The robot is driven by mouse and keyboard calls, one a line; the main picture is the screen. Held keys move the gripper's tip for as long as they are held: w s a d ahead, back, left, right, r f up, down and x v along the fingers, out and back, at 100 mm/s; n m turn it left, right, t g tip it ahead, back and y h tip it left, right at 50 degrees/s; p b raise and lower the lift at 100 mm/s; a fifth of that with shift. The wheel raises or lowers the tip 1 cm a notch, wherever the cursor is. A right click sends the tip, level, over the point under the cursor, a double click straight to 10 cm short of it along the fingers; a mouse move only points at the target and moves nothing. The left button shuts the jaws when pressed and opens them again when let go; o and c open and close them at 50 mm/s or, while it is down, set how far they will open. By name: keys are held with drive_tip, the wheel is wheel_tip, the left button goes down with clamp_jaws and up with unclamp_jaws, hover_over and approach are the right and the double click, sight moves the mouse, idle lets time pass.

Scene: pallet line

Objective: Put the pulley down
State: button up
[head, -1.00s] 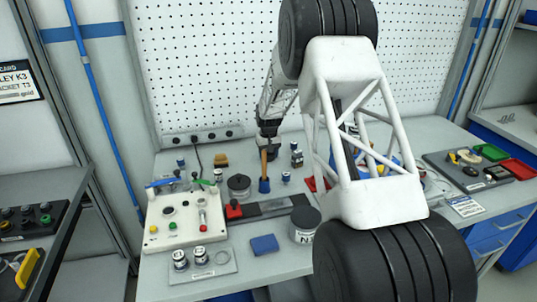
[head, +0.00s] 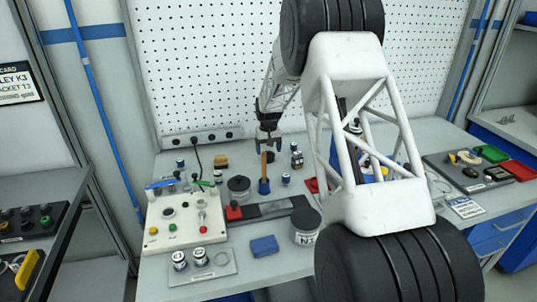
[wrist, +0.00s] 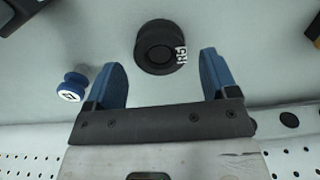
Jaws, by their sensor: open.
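A black round pulley with white lettering (wrist: 157,45) sits upright on the bench in the wrist view, beyond and between my fingertips, apart from both. In the head view a small dark shape, probably this pulley (head: 270,157), shows just below my gripper (head: 268,138), behind the blue brush. My gripper also shows in the wrist view (wrist: 164,75), with its two blue fingers spread wide and nothing between them.
A small blue-and-white spool (wrist: 70,87) stands near one finger. The brush (head: 264,180), a dark round part (head: 239,184), a control box (head: 187,220) and a blue block (head: 264,245) are on the bench. A pegboard (head: 210,70) rises close behind.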

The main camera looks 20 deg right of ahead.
sight(268, 155)
wheel_tip(268, 155, up, 9)
idle(0.4)
drive_tip(key=shift+f, duration=0.1)
idle(0.5)
drive_tip(key=s+a+r, duration=0.2)
drive_tip(key=s+r, duration=0.3)
drive_tip(key=s, duration=0.5)
drive_tip(key=s+a+r+t, duration=0.1)
drive_tip(key=s+r, duration=0.5)
drive_tip(key=s, duration=0.4)
drive_tip(key=s+a+r, duration=0.2)
drive_tip(key=s+r, duration=0.3)
drive_tip(key=s, duration=0.5)
drive_tip(key=s+a+f, duration=0.1)
drive_tip(key=s, duration=1.4)
drive_tip(key=s+a+f+t, duration=0.1)
drive_tip(key=s+f, duration=0.1)
drive_tip(key=s, duration=1.4)
drive_tip(key=shift+a+t, duration=0.3)
